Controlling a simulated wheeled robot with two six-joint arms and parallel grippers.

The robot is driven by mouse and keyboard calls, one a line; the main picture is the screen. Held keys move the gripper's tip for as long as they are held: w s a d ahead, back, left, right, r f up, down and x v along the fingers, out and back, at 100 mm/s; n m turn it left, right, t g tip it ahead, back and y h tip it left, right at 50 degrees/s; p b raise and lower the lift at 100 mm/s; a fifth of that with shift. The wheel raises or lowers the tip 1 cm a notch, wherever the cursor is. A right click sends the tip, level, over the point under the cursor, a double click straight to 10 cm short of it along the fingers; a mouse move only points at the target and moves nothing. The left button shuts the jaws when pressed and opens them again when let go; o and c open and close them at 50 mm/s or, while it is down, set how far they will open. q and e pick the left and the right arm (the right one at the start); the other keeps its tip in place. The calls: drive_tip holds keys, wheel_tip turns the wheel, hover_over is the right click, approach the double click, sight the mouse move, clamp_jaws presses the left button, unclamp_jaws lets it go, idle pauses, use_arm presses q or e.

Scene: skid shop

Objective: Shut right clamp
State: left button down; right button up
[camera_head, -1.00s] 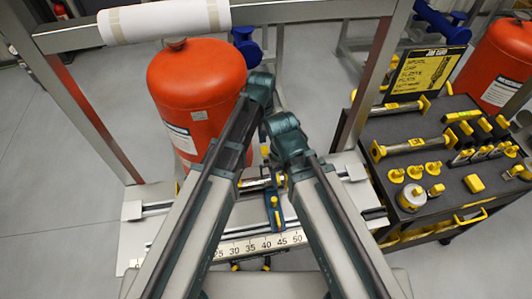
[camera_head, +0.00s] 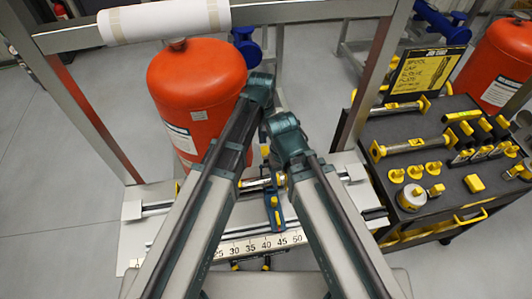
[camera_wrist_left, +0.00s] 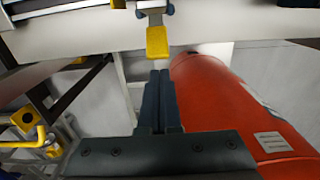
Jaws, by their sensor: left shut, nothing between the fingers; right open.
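A clamp with a yellow-tipped handle (camera_wrist_left: 157,42) shows at the top middle of the left wrist view, by a pale beam. My left gripper (camera_wrist_left: 158,75) has its dark fingers together and empty, with the tips just below the yellow tip in the picture; I cannot tell if they touch. In the head view a blue part with yellow pieces (camera_head: 275,207) sits on the pale skid base, between my arms; I cannot tell if it is the same clamp. My arms hide much of this area, and I cannot make out my right gripper there.
A red tank (camera_head: 197,90) stands behind the base and fills the right of the left wrist view (camera_wrist_left: 235,100). A number scale (camera_head: 255,246) runs along the base's front. A dark cart (camera_head: 450,197) with yellow-handled parts stands at right. Metal frame posts flank the base.

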sight(266, 151)
use_arm(q)
drive_tip(key=shift+s+d, duration=0.15)
drive_tip(key=shift+s, duration=0.55)
drive_tip(key=shift+s+d, duration=0.1)
drive_tip(key=shift+s, duration=0.55)
drive_tip(key=shift+s+d, duration=0.15)
drive_tip(key=shift+s, duration=0.5)
drive_tip(key=shift+s+d, duration=0.15)
drive_tip(key=shift+s, duration=0.5)
use_arm(e)
drive_tip(key=shift+w, duration=0.1)
use_arm(q)
drive_tip(key=shift+s, duration=0.2)
use_arm(e)
drive_tip(key=shift+w+a, duration=0.1)
